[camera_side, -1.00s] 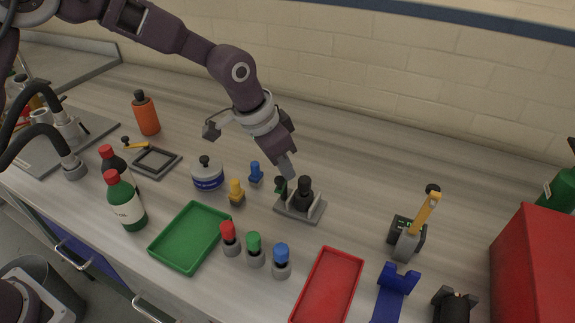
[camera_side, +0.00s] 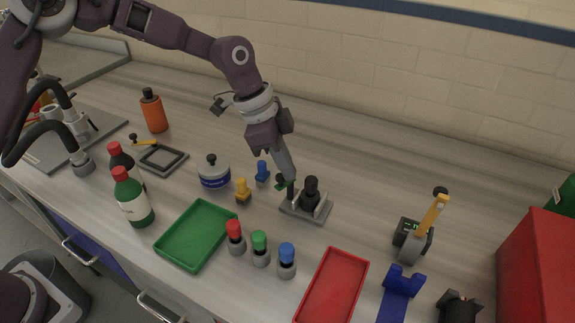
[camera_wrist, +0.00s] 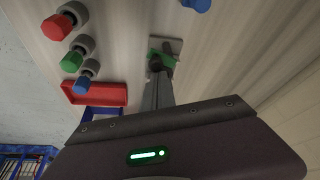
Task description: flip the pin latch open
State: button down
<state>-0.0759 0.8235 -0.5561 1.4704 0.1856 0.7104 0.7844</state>
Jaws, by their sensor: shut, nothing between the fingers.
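A grey base plate (camera_side: 315,212) with upright grey sides and a black round-topped post (camera_side: 310,188) stands mid-bench in the side view; it appears to be the pin latch. A small green part (camera_side: 280,182) shows at its left end. My gripper (camera_side: 291,184) is shut and empty, pointing down at the left end of this fixture, with its fingertips beside the green part. In the wrist view the green part (camera_wrist: 162,58) lies just beyond my fingertips (camera_wrist: 156,76). The fingers hide part of the fixture, and I cannot tell whether they touch it.
Red, green and blue capped pegs (camera_side: 259,247) stand in front, between a green tray (camera_side: 197,236) and a red tray (camera_side: 333,287). A yellow-handled lever (camera_side: 432,220) stands to the right.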

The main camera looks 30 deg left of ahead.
aim_at(315, 180)
dwell(0.8)
jog(key=d, duration=0.1)
jog(key=w+d, duration=0.1)
jog(key=d, duration=0.2)
jog(key=shift+w+r, duration=0.3)
jog(key=shift+r, duration=0.1)
jog(key=v, duration=1)
jog(key=shift+a, duration=0.25)
jog(key=shift+s, duration=0.1)
jog(key=s+a+r+n+t+y, duration=0.1)
jog(key=s+a+r+n+y, duration=0.1)
jog(key=s+a+r+n, duration=0.5)
jog(key=s+a+r+t+y, duration=0.2)
jog(key=s+a, duration=0.3)
jog(key=s, duration=0.5)
jog(key=s+a+f+n, duration=0.2)
jog(key=s+a+n, duration=0.1)
jog(key=s, duration=0.4)
jog(key=s+a+f+n+t, duration=0.1)
jog(key=s+a+f+n, duration=0.1)
jog(key=s, duration=0.5)
jog(key=shift+s+a+n, duration=0.25)
jog(key=shift+a+n, duration=0.3)
jog(key=shift+n, duration=0.25)
